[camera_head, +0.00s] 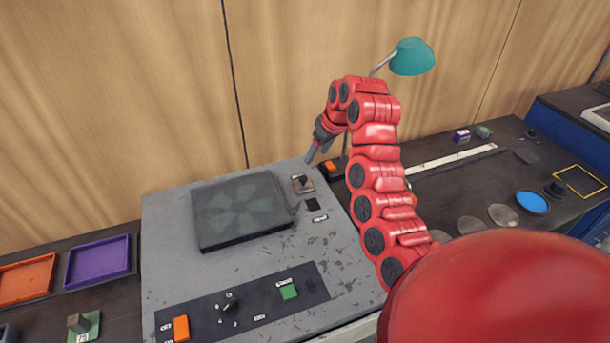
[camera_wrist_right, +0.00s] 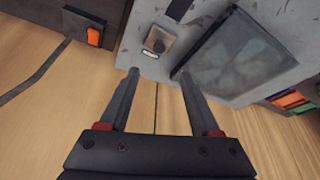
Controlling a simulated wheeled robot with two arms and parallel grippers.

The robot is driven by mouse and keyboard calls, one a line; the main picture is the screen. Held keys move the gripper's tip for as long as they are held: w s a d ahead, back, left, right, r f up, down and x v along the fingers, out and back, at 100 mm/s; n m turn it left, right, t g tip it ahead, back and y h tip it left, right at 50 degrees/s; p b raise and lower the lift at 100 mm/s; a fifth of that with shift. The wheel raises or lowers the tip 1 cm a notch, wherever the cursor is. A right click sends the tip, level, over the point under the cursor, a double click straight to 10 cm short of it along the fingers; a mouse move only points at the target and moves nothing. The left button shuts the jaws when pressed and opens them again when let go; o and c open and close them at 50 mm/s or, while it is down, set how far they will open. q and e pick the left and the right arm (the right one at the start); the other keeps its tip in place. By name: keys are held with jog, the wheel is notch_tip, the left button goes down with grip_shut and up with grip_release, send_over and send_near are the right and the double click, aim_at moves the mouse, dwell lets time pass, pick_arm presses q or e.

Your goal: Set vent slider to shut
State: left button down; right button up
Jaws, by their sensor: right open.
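A small dark knob on a pale plate (camera_head: 302,183), which looks like the vent slider, is at the back right of the grey panel (camera_head: 165,215), beside the dark square vent cover (camera_head: 238,210). A small label (camera_head: 320,218) is in front of it, too small to read surely. The knob also shows in the right wrist view (camera_wrist_right: 158,42), ahead of the fingertips. My right gripper (camera_head: 311,155) is open and empty, with its fingers (camera_wrist_right: 158,73) apart, close behind the knob and not seen touching it. My left gripper is out of view.
A dark box with an orange switch (camera_head: 330,167) stands right of the panel. The front strip holds an orange switch (camera_head: 181,328), a black knob (camera_head: 230,302) and a green button (camera_head: 289,291). A teal lamp (camera_head: 412,57) and wooden wall are behind.

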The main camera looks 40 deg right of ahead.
aim_at(304, 178)
jog(key=p+x, duration=0.3)
jog(key=x, duration=0.9)
jog(key=shift+d, duration=0.15)
jog(key=shift+w+f, duration=0.2)
jog(key=shift+f, duration=0.45)
grip_shut()
dwell(0.5)
